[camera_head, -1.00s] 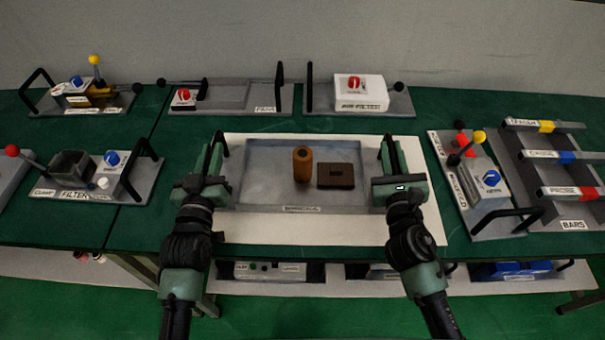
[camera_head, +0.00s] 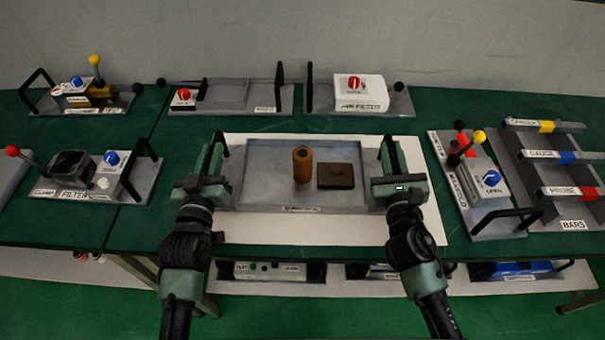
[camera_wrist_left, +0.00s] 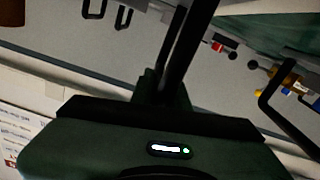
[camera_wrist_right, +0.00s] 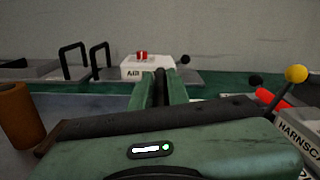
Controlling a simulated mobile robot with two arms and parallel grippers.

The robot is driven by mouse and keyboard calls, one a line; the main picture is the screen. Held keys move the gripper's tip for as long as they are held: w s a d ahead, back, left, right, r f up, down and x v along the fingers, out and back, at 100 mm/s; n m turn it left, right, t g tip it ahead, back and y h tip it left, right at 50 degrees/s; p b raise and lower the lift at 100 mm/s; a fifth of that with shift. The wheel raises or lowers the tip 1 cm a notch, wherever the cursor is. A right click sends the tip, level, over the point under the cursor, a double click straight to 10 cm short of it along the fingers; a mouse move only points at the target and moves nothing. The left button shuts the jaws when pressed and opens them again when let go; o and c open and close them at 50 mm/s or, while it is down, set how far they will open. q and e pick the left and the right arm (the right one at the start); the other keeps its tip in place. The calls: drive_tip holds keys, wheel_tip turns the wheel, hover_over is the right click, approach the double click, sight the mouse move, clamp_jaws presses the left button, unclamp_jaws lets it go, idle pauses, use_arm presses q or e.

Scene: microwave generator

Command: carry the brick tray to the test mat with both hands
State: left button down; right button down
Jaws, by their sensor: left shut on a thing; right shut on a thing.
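The grey brick tray (camera_head: 270,194) is in the middle of the head view, over the white test mat (camera_head: 330,230). I cannot tell whether it touches the mat. A brown cylinder (camera_head: 302,165) stands upright in it, with a dark brown flat block (camera_head: 336,175) to its right. My left gripper (camera_head: 211,165) is shut on the tray's left handle, and my right gripper (camera_head: 394,165) is shut on its right handle. The fingers hide most of both handles. The cylinder also shows in the right wrist view (camera_wrist_right: 18,115).
A filter and clamp plate (camera_head: 95,180) lies to the left. Several more plates stand along the back, including the air filter box (camera_head: 358,92). Green table shows between them.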

use_arm(q)
drive_tip(key=shift+r, duration=0.15)
use_arm(e)
drive_tip(key=shift+r, duration=0.15)
